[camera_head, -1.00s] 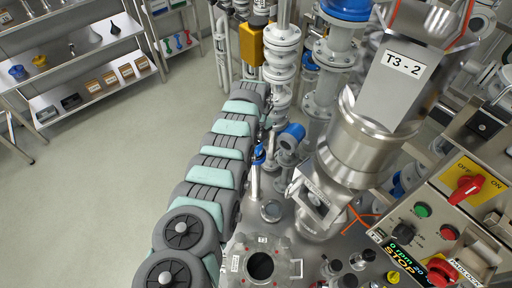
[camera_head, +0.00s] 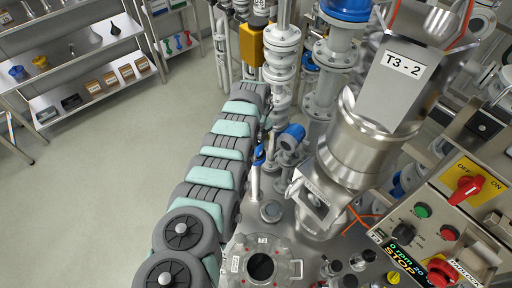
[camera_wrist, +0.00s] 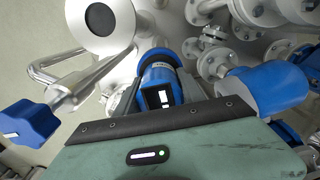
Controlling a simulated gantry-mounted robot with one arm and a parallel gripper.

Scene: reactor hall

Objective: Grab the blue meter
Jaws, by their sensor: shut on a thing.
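The blue meter (camera_wrist: 160,85) has a round blue housing with a small lit display. It stands just beyond the black front edge of my gripper (camera_wrist: 160,118) in the wrist view. My gripper is shut on the meter; its cover hides the lower part of the meter and the contact itself. In the head view the blue meter (camera_head: 291,136) sits among steel pipes, right of my segmented grey and green arm. My gripper's fingers cannot be made out there.
A blue valve handle (camera_wrist: 25,122) is close on the left in the wrist view, and a larger blue housing (camera_wrist: 268,88) is on the right. The steel vessel T3-2 (camera_head: 365,145) and a control panel (camera_head: 445,215) crowd the right. Open floor (camera_head: 80,190) lies left.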

